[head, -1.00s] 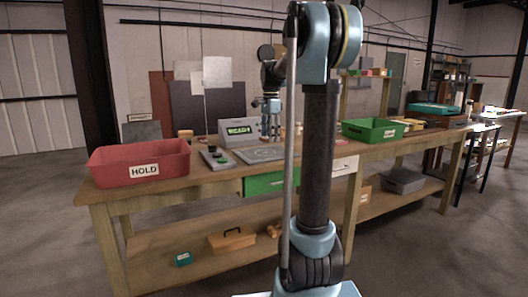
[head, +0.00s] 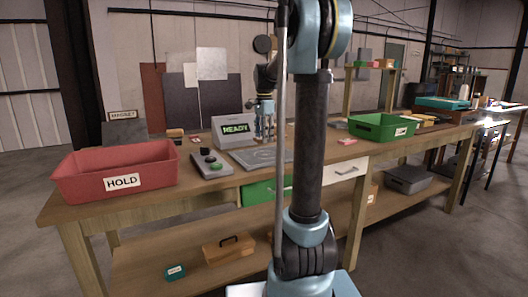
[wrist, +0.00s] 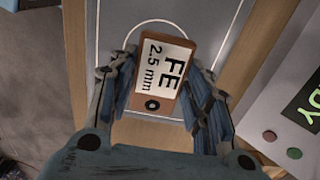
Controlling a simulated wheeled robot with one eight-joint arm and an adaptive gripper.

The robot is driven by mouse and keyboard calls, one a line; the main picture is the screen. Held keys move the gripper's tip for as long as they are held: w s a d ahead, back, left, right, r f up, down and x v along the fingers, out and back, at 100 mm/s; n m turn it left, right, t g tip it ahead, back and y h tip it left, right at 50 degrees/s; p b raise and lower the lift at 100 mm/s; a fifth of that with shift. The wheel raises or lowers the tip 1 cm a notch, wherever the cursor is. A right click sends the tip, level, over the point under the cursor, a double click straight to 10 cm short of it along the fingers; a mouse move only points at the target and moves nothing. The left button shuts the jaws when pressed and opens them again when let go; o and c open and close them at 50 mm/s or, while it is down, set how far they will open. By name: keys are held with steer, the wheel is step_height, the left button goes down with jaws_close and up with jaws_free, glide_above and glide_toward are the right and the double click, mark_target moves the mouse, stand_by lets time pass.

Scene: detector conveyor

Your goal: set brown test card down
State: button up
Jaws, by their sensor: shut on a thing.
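The brown test card (wrist: 158,78), with a white label reading "FE 2.5 mm", is between the fingers of my gripper (wrist: 165,95) in the wrist view. My gripper is shut on the card. The grey plate (wrist: 195,22) with a white outline lies beneath it; whether the card touches the plate I cannot tell. In the head view my gripper (head: 265,138) is over the plate (head: 245,157), beside the detector box (head: 222,142) with its green "READY" screen. The card is not clear in the head view.
A red HOLD bin (head: 85,178) stands at the bench's left, with a button box (head: 211,165) between it and the plate. A green bin (head: 375,132) stands to the right. The detector box (wrist: 285,120) is close to my gripper's right in the wrist view.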

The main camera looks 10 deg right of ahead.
mark_target(265, 155)
steer(key=shift+d+f, duration=0.15)
steer(key=shift+f, duration=2.85)
steer(key=o, duration=1.1)
steer(key=shift+f, duration=0.1)
step_height(265, 155, up, 12)
steer(key=shift+r, duration=0.1)
steer(key=s+f+n, duration=0.5)
steer(key=s+f, duration=0.3)
steer(key=s, duration=0.4)
steer(key=s+f+n+t, duration=0.1)
steer(key=s+f+n, duration=0.3)
steer(key=s+f, duration=0.5)
steer(key=s+f+n+t, duration=0.1)
steer(key=s+f+n, duration=0.4)
steer(key=s+f, duration=0.4)
steer(key=shift+s+d+f+n, duration=0.1)
steer(key=shift+s+n, duration=0.05)
steer(key=shift+s, duration=1.35)
steer(key=shift+s+d+n, duration=0.1)
steer(key=shift+s+n, duration=0.05)
steer(key=shift+s, duration=1.35)
